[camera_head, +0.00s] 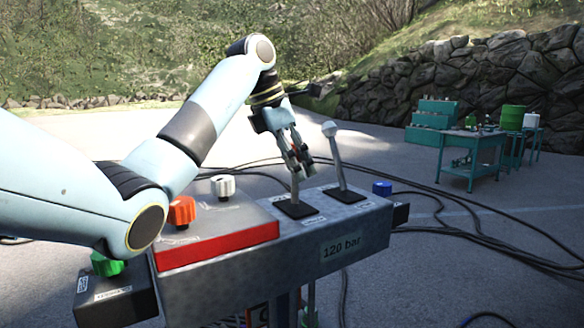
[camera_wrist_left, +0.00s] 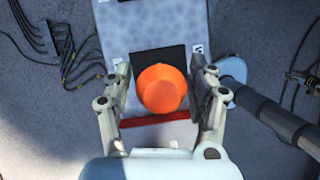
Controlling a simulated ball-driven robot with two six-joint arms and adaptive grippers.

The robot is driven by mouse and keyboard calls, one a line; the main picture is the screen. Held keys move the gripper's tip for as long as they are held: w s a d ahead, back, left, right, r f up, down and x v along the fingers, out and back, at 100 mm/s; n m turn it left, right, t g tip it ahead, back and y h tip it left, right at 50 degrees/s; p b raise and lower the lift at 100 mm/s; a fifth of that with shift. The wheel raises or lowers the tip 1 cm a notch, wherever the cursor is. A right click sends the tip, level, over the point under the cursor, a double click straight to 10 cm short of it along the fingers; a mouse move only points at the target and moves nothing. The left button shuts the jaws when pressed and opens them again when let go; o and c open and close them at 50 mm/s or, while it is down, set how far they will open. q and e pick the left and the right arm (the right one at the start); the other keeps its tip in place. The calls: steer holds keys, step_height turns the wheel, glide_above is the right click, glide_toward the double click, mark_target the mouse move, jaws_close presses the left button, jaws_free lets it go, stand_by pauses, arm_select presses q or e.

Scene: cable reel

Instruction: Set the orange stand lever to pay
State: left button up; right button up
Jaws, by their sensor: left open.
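The orange lever knob (camera_wrist_left: 162,88) sits between the two fingers of my left gripper (camera_wrist_left: 162,85) in the left wrist view. The fingers stand on either side of it, spread apart; whether either touches it is hard to tell. In the head view the lever's grey shaft (camera_head: 295,188) rises from a black plate on the grey console (camera_head: 335,248), and my left gripper (camera_head: 298,158) is at its top, pointing down and hiding the knob. The labels by the lever are too small to read in the head view. My right gripper is not in view.
A second lever with a pale knob (camera_head: 330,129) stands close to the right. The console also has an orange rotary knob (camera_head: 181,210), a white knob (camera_head: 222,186) and a blue knob (camera_head: 382,188). A green knob (camera_head: 107,265) is at the lower left. Black cables (camera_head: 460,213) lie on the ground.

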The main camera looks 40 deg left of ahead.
arm_select(q)
jaws_close()
stand_by(0.3)
steer(key=shift+w+a+f+n+g+h, duration=0.1)
steer(key=shift+w+a+n+g+h, duration=0.1)
steer(key=shift+a+h, duration=0.3)
steer(key=shift+w+a+f+n+g+h, duration=0.1)
steer(key=shift+w+a+g+h, duration=0.1)
steer(key=shift+a+h, duration=0.3)
steer(key=shift+w+a+f+h, duration=0.15)
steer(key=shift+a+h, duration=0.2)
steer(key=shift+h, duration=0.15)
steer(key=shift+d, duration=0.1)
